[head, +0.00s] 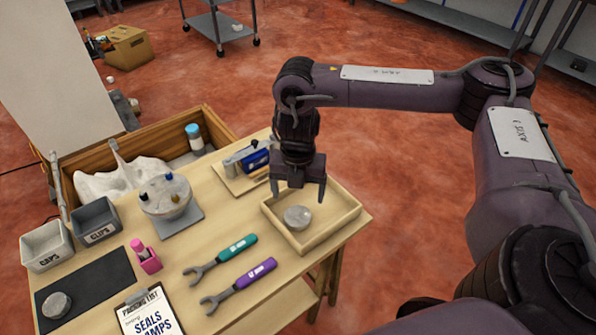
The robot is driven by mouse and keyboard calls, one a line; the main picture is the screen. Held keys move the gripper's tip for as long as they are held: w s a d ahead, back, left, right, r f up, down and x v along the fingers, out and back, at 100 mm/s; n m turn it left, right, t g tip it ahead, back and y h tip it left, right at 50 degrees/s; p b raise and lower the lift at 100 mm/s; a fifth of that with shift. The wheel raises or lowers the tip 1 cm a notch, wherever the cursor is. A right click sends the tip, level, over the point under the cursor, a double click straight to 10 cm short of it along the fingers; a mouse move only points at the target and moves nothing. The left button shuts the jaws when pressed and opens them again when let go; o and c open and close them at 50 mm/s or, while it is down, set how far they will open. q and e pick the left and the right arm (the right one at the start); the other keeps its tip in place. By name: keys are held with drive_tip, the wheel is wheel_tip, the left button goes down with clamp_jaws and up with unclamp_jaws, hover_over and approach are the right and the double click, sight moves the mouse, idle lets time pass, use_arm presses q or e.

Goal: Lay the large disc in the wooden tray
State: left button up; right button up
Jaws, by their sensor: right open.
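The wooden tray (340,222) stands at the right end of the table, a shallow box with a low rim. A pale grey round disc (297,217) lies flat inside it, toward the left. My right gripper (299,193) points down over the tray, just above and behind this disc in the picture. Its two fingers are apart, with nothing between them. A second grey disc (57,305) lies on the dark mat (98,284) at the front left; I cannot tell surely which disc is larger. My left gripper is not in view.
Teal (222,258) and purple (240,285) wrenches lie in front of the tray. A small board with a blue tool (257,160) is behind the tray.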

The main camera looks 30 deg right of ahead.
wheel_tip(320, 180, up, 4)
drive_tip(key=shift+r+p, duration=0.1)
drive_tip(key=shift+p, duration=0.45)
